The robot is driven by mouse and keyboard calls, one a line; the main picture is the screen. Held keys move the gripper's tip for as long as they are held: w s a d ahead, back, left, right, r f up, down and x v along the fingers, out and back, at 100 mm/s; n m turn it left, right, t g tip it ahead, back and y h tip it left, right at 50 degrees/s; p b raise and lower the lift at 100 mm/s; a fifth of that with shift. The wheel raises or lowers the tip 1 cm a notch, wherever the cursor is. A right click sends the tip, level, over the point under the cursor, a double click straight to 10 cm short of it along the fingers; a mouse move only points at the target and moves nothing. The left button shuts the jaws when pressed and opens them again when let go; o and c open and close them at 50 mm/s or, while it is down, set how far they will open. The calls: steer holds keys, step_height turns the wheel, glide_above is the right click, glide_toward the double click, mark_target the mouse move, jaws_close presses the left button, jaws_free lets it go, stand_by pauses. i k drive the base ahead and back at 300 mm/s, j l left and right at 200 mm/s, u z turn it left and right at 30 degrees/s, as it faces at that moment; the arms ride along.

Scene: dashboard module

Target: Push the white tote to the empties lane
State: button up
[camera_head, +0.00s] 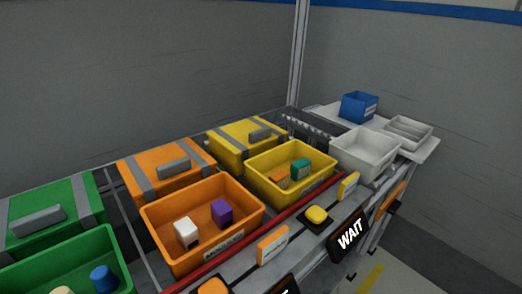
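The white tote (364,153) is an open, empty-looking box at the right end of the row of bins. It stands beside the yellow bin, at the near edge of a white surface (428,150). Part of its inside floor is hidden by its near wall. My gripper does not show in this view. No lane marked as the empties lane can be read here.
A white divided tray (408,131) and a small blue bin (359,107) stand beyond the tote. Yellow (262,187), orange (176,262) and green (122,262) bins hold small blocks. A red rail (285,215), yellow button (316,214) and WAIT sign (350,235) line the front.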

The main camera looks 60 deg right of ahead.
mark_target(365, 151)
steer(key=z, duration=2.3)
